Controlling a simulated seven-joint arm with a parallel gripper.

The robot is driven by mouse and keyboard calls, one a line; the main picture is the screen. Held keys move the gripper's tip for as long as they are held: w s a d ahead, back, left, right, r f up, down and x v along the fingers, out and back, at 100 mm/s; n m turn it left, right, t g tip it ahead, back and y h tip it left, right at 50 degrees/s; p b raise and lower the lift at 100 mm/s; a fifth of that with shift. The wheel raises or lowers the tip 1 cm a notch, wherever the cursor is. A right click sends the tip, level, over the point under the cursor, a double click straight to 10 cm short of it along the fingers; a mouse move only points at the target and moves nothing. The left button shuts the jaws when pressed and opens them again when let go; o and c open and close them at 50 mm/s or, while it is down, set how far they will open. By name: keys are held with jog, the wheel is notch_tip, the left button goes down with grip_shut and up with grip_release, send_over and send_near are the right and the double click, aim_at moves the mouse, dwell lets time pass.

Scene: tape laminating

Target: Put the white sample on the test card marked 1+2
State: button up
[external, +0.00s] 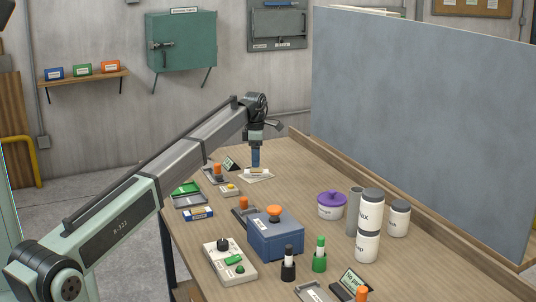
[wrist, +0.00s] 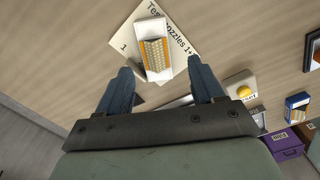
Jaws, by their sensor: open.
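The white sample (wrist: 154,50) is a small white block with an orange and beige patterned face. In the external view the sample (external: 257,171) sits on the card (external: 267,178) at the far part of the bench. My gripper (wrist: 159,66) is open, its two blue fingers apart below the sample in the wrist view. In the external view my gripper (external: 255,164) points down just above the sample. I cannot tell whether a finger touches it.
A device with a yellow button (wrist: 242,91) is right of the card. A blue box (external: 275,235) with an orange knob, a purple-lidded jar (external: 331,204) and white bottles (external: 368,225) stand nearer. A grey partition (external: 420,110) borders the right side.

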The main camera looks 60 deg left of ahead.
aim_at(256, 170)
notch_tip(256, 170, up, 10)
dwell(0.4)
jog(key=shift+f, duration=0.15)
